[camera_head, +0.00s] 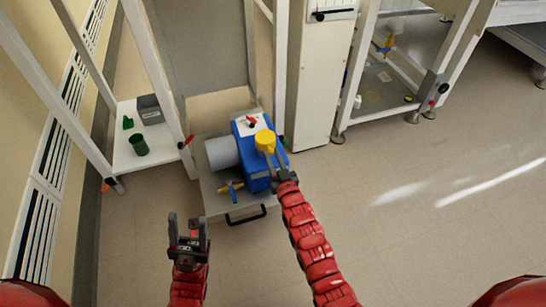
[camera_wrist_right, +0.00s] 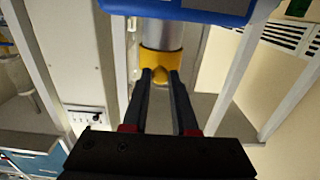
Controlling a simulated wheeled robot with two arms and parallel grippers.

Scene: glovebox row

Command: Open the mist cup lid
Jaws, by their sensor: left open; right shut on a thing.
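A blue pump (camera_head: 255,178) with a grey cylindrical motor (camera_head: 221,152) sits on a low pull-out shelf. The yellow mist cup lid (camera_head: 265,138) is at the top of the pump's mist cup. In the right wrist view the lid (camera_wrist_right: 152,62) is a yellow band at the end of a grey cylinder, with a small rounded tab. My right gripper (camera_head: 275,160) is shut on the lid's tab; its fingers (camera_wrist_right: 161,76) lie on either side of it. My left gripper (camera_head: 188,228) is open and empty, in front of the shelf and apart from the pump.
A yellow-and-blue valve (camera_head: 231,187) and a black handle (camera_head: 246,215) are at the shelf's front. White frame posts stand on both sides. A green cup (camera_head: 139,145) stands on the left shelf. The floor at right is clear.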

